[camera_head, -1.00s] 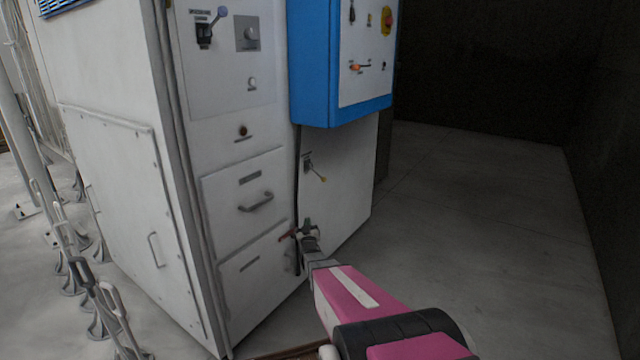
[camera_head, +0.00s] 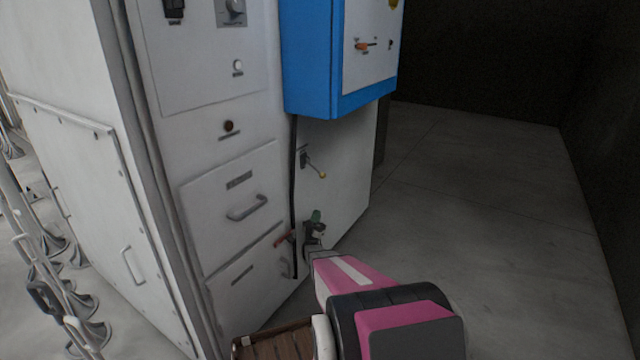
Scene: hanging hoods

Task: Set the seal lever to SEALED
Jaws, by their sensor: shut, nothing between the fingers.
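No label is readable, so I cannot tell for sure which lever is the seal lever. A small lever with a yellow knob (camera_head: 322,174) sits on the cabinet's side face below the blue box, its arm slanting down to the right. Lower down, a red handle (camera_head: 284,238) shows at the cabinet corner, with a small green part (camera_head: 316,215) to its right. My gripper (camera_head: 314,231) is shut and empty, in front of that low area and below the yellow-knobbed lever. It partly hides what is behind it. Whether it touches anything is unclear.
The white cabinet (camera_head: 215,150) has a drawer-like panel with a grey handle (camera_head: 247,208). The blue box (camera_head: 310,60) juts out above, with an orange-ended lever (camera_head: 362,46) on its front. Chains and posts (camera_head: 60,300) stand at left. The floor (camera_head: 480,220) at right is clear.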

